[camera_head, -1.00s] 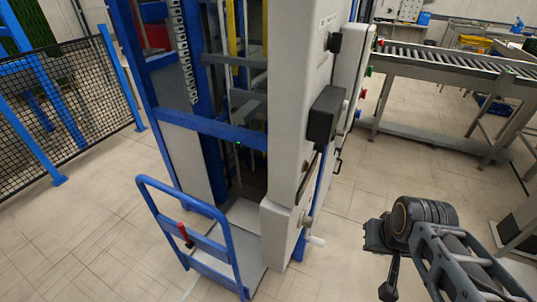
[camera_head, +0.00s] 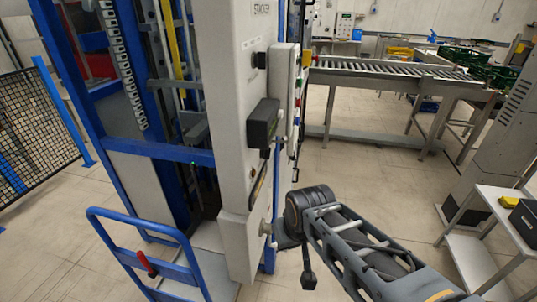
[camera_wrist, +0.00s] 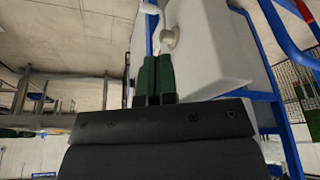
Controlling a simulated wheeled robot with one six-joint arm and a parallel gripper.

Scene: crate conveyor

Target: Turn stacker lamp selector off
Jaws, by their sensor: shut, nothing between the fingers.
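The stacker (camera_head: 231,110) is a tall grey cabinet on a blue frame, left of the middle in the head view. Its narrow side panel (camera_head: 282,75) carries coloured buttons and small dark knobs at its edge. A black knob-like part (camera_head: 259,60) sits under the lettering on the front; I cannot tell which part is the lamp selector or how it is set. My gripper shows in the wrist view, its two green fingers (camera_wrist: 157,76) shut together and empty. Beyond the fingertips are a pale crank handle (camera_wrist: 168,38) and the white cabinet side.
A black box (camera_head: 263,123) juts from the cabinet front. A blue hand cart (camera_head: 139,220) stands in front of the stacker. A roller conveyor (camera_head: 385,76) runs behind it to the right. A grey side table (camera_head: 500,215) is at the right. Open floor lies between.

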